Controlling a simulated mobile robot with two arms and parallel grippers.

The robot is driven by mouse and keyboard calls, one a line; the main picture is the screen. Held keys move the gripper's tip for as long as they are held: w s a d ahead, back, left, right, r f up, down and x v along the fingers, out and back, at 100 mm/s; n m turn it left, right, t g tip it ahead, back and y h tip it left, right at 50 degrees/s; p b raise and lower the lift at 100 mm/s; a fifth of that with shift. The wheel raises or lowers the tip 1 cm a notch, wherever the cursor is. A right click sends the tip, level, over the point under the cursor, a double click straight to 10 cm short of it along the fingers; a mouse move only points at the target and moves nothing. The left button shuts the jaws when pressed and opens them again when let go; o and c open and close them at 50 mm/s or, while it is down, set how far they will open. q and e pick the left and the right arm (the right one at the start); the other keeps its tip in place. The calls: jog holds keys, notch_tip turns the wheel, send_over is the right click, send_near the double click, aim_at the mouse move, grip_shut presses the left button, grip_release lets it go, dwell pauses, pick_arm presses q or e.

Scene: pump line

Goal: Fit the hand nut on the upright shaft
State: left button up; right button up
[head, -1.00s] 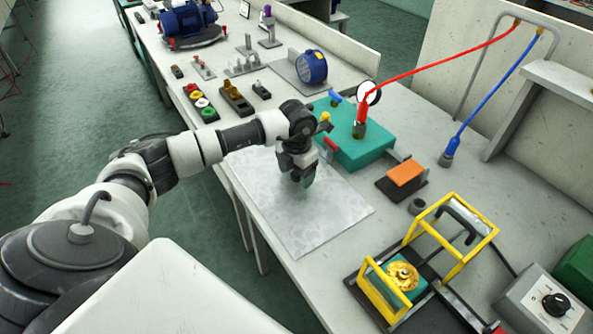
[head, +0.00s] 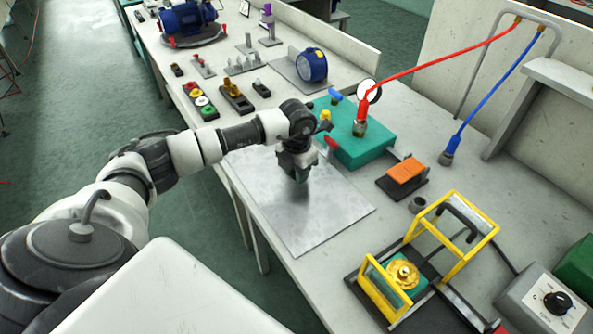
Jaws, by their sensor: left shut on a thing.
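My left gripper (head: 297,175) points down over the grey metal plate on the bench. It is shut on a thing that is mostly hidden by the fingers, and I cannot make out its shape. A round brass part (head: 403,273) with a raised centre sits on a green block inside the yellow guard frame (head: 381,294) at lower right. I cannot tell whether its centre is the upright shaft. My left gripper is well apart from it, to its upper left. I cannot clearly identify a hand nut. My right gripper is not in view.
The grey plate (head: 325,215) is bare around my gripper. A teal block (head: 365,150) with a gauge and red hose stands close on its right. An orange-topped block (head: 407,170) and a dark ring (head: 417,205) lie farther right.

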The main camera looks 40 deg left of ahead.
pick_arm(q)
jog(key=shift+r+p, duration=1.75)
jog(key=shift+r, duration=0.8)
